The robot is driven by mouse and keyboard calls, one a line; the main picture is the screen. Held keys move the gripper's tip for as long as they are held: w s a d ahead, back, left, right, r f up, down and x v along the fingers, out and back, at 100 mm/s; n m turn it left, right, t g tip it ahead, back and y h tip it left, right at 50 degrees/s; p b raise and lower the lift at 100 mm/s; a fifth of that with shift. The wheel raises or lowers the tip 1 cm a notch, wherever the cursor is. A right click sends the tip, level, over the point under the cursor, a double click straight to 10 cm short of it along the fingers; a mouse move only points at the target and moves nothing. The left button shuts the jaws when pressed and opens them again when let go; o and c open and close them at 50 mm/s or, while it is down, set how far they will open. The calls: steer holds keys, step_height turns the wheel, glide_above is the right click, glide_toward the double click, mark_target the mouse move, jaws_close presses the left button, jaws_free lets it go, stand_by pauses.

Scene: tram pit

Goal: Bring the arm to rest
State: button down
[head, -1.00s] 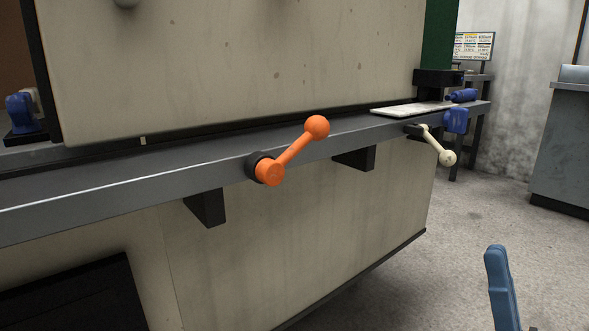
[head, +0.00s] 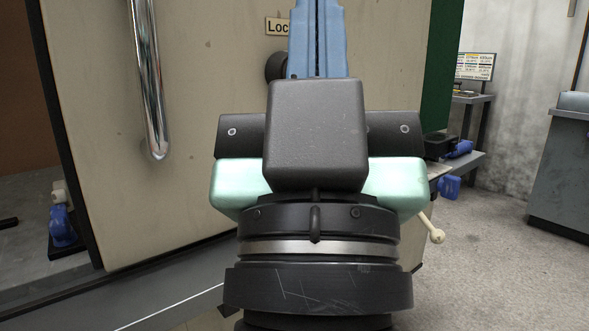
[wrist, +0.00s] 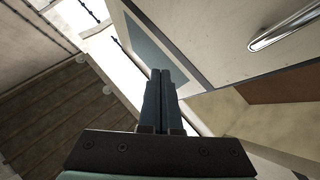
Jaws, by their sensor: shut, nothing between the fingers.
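My gripper (head: 318,40) stands upright in the middle of the head view, in front of the pale panel. Its blue fingers are together and hold nothing. In the wrist view the fingers (wrist: 162,85) also lie side by side and point up the picture, with the ceiling and the pale panel beyond. My wrist hides much of the panel and the rail below it in the head view. The orange lever is not in sight now.
A pale panel (head: 200,90) with a chrome handle (head: 149,80) and a partly hidden label (head: 278,27) stands close behind my gripper. A cream lever (head: 435,232) shows at the right. A grey cabinet (head: 562,175) stands far right, with open floor (head: 490,265) before it.

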step_height(320, 180, up, 39)
steer(key=a+y+p, duration=0.1)
steer(key=p, duration=3.6)
steer(key=shift+s+a+f+p, duration=0.2)
steer(key=shift+s+p, duration=0.1)
steer(key=shift+s, duration=0.05)
